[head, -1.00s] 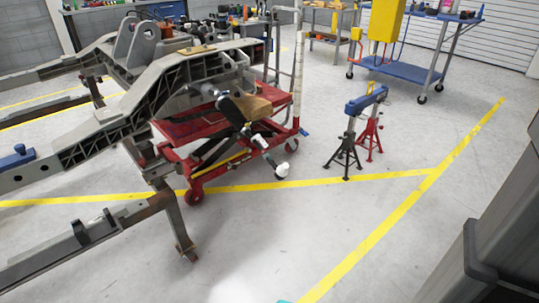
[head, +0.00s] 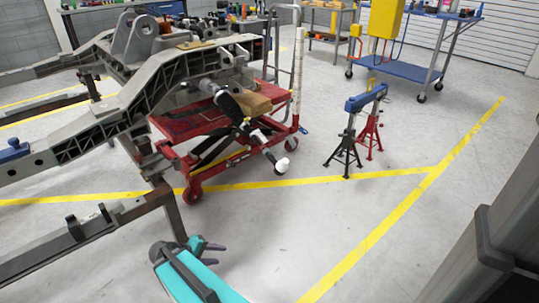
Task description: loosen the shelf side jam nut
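The grey chassis (head: 100,122) stands on a fixture at the left. From its near side a steering linkage (head: 245,130) with a black boot hangs down and to the right, ending in a white-capped joint (head: 281,165). The jam nut is too small to make out on it. My gripper (head: 214,246), with dark fingers at the end of my teal arm, is at the bottom, low and in front of the linkage, clearly apart from it. Its finger gap is not clear from this angle.
A red lift cart (head: 195,170) stands under the chassis. A steel fixture leg (head: 172,212) is close to my gripper. Jack stands (head: 346,150) with a blue beam and a blue-shelved cart (head: 398,70) are farther right. The floor at center right is clear.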

